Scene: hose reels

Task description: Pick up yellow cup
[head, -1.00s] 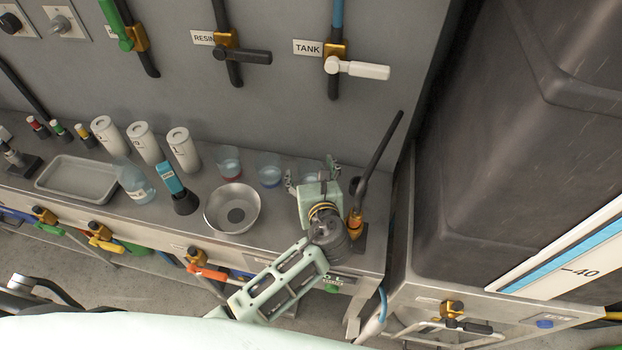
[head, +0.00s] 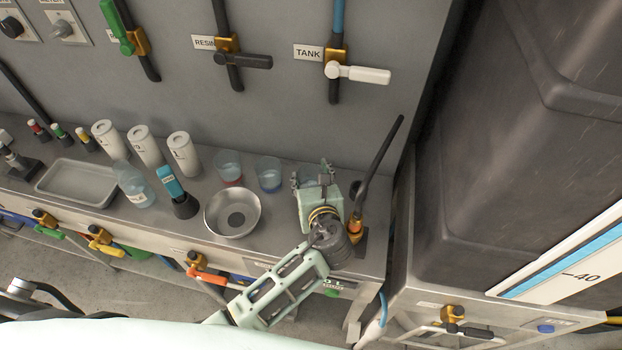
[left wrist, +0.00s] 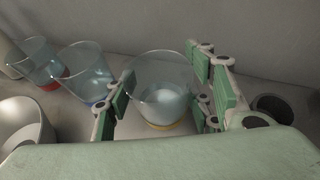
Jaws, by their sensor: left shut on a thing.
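The yellow cup (left wrist: 160,98) is a clear cup with a yellow base, upright between the fingers of my left gripper (left wrist: 163,82) in the left wrist view. The green finger pads are on its two sides, and the gripper is shut on it. In the head view my left gripper (head: 311,176) is at the right part of the bench, and its body hides most of the cup. I cannot tell whether the cup still touches the bench. My right gripper is not in view.
A red-based cup (head: 228,168) and a blue-based cup (head: 269,175) stand to the left. A metal bowl (head: 232,211) is in front of them. A dark upright lever (head: 378,168) stands close to the right of my gripper. The wall is close behind.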

